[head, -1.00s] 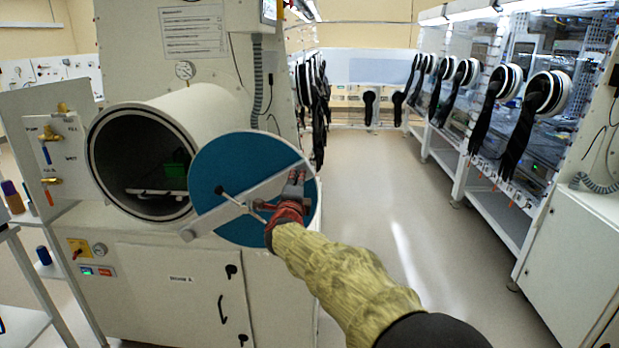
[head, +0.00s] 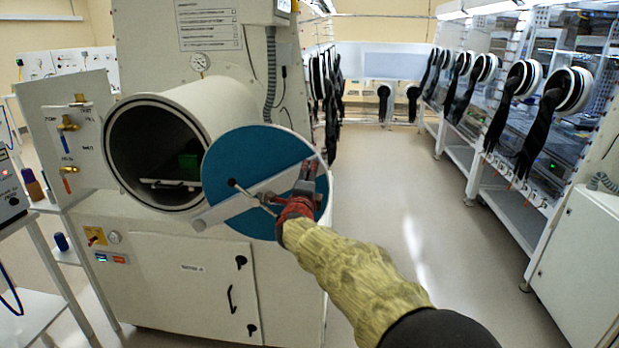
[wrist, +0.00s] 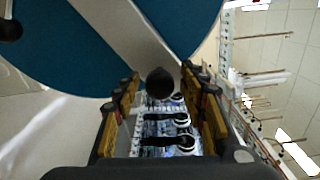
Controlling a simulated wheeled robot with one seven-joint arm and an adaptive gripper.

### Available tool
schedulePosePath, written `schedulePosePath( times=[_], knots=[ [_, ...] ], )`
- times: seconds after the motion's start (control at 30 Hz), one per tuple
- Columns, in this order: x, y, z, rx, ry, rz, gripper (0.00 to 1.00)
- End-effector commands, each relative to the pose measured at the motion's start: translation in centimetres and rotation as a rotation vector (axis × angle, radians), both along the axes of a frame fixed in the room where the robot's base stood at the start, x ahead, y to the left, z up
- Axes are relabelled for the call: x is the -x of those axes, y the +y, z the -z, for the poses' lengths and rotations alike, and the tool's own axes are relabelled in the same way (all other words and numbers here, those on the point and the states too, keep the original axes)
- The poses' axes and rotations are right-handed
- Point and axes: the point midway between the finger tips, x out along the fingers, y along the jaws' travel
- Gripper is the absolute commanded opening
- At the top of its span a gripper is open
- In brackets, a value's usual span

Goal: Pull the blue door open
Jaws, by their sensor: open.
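The blue round door (head: 243,152) stands swung out from the mouth of the white cylinder chamber (head: 150,155), whose inside shows. A pale bar crosses the door, with a thin metal handle (head: 262,197) at its middle. My gripper (head: 308,175) is at the right part of the door, in front of the bar. In the wrist view the door (wrist: 60,50) fills the upper left. My gripper (wrist: 160,105) has its fingers apart there, with a dark round knob end (wrist: 160,82) between or just beyond them. I cannot tell whether they touch it.
Inside the chamber lies a green object (head: 188,162) on a tray. A side panel with valves (head: 68,140) stands left of it. The aisle floor (head: 390,190) to the right is clear, with a glovebox row (head: 520,110) along its right side.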

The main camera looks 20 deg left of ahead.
Motion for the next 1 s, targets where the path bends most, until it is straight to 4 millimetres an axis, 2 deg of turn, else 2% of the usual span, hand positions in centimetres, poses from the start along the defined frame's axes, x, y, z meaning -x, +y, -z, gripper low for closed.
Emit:
schedulePosePath(
  times=[0.23, 0.37, 0.8, 1.0],
  knots=[
    [0.2, 0.0, 0.0, 0.000, 0.000, 0.000, 0.42],
    [1.2, -0.2, -0.1, 0.000, 0.000, -0.001, 0.42],
    [8.7, -2.0, 0.0, 0.000, 0.000, -0.002, 0.42],
    [11.0, -2.6, 0.0, 0.000, 0.000, -0.001, 0.42]
  ],
)
